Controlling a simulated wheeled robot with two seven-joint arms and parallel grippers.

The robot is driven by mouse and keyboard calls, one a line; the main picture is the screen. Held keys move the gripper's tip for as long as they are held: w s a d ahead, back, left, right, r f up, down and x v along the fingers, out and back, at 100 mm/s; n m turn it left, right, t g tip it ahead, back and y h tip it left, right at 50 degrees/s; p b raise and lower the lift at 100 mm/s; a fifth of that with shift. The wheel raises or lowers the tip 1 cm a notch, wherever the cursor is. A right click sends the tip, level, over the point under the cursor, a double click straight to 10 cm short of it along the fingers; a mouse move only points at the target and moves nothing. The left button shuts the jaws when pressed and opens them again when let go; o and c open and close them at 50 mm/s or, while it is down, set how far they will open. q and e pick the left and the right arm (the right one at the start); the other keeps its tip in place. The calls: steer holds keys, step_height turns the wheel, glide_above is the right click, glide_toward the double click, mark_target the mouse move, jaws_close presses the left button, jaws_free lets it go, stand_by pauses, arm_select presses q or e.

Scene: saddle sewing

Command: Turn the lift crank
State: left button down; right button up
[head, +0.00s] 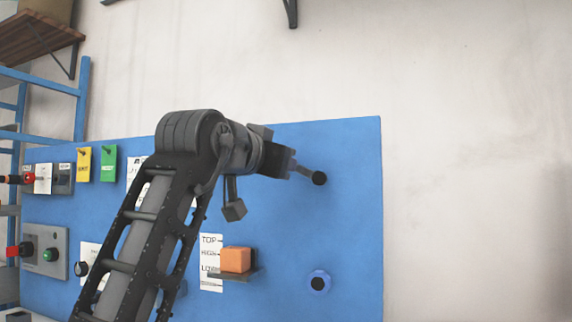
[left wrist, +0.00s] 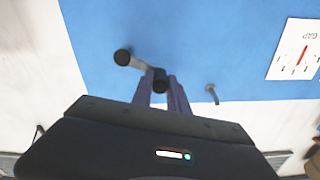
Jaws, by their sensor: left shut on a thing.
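The lift crank shows in the head view as a dark round end (head: 319,178) on the blue board, with a short grey bar running left to my left gripper (head: 290,164). In the left wrist view the crank's round end (left wrist: 122,57) and bar lead to a dark piece between the fingers of my left gripper (left wrist: 160,88). The gripper is shut on the crank. An orange block (head: 236,260) sits on a small dark ledge (head: 246,273) beside a white scale card (head: 210,252) marked TOP at its upper end. My right gripper is not in view.
A dark block (head: 234,210) hangs below my wrist. The pale wall at right is clear.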

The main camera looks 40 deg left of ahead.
arm_select(q)
steer(key=shift+a+f+n, duration=0.1)
steer(key=shift+f+n, duration=0.25)
steer(key=shift+n, duration=0.05)
steer(key=c, duration=1.3)
jaws_free()
steer(key=shift+s, duration=0.15)
steer(key=b+v, duration=0.3)
steer(key=v, duration=0.4)
steer(key=shift+s, duration=0.25)
